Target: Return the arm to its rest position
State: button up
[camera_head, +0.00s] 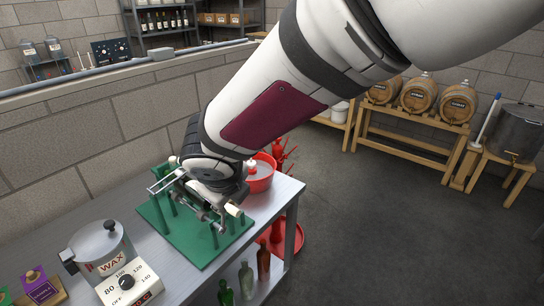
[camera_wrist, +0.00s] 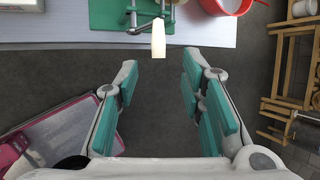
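My arm comes in from the upper right of the head view and bends down over the near table. Its white end link with a dark red panel hides my gripper there. In the wrist view my gripper (camera_wrist: 160,62) is open, its two teal-padded fingers wide apart with nothing between them. Grey floor shows behind the gap. A cream handle (camera_wrist: 158,38) on the metal device lies just beyond the fingertips in the picture; I cannot tell its distance. The green board (camera_head: 185,232) carries that device on the table, below my arm's end in the head view.
The grey table (camera_head: 160,252) also holds a wax pot (camera_head: 98,250) on a heater (camera_head: 128,282) and a red-rimmed bowl (camera_head: 260,176). Bottles (camera_head: 263,262) stand low by its right end. A barrel rack (camera_head: 405,133) and a steel pot (camera_head: 517,133) stand right. Open floor (camera_head: 385,235) lies between.

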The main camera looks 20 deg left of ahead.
jog(key=d+r+m+h, duration=0.1)
jog(key=d+r+m, duration=0.3)
jog(key=d+m, duration=0.45)
jog(key=d+r+m+h, duration=0.2)
jog(key=d+r+m, duration=0.1)
jog(key=d+m, duration=0.5)
jog(key=d+r+m+h, duration=0.1)
jog(key=d+r+m, duration=0.3)
jog(key=d+m, duration=0.45)
jog(key=s+d+r+m, duration=0.1)
jog(key=s+d+m, duration=0.6)
jog(key=m, duration=0.5)
jog(key=s+d+m+y, duration=0.1)
jog(key=s+d+m, duration=0.6)
jog(key=m, duration=0.6)
jog(key=shift+s+d+r, duration=0.25)
jog(key=shift+d+r, duration=0.15)
jog(key=shift+d, duration=0.3)
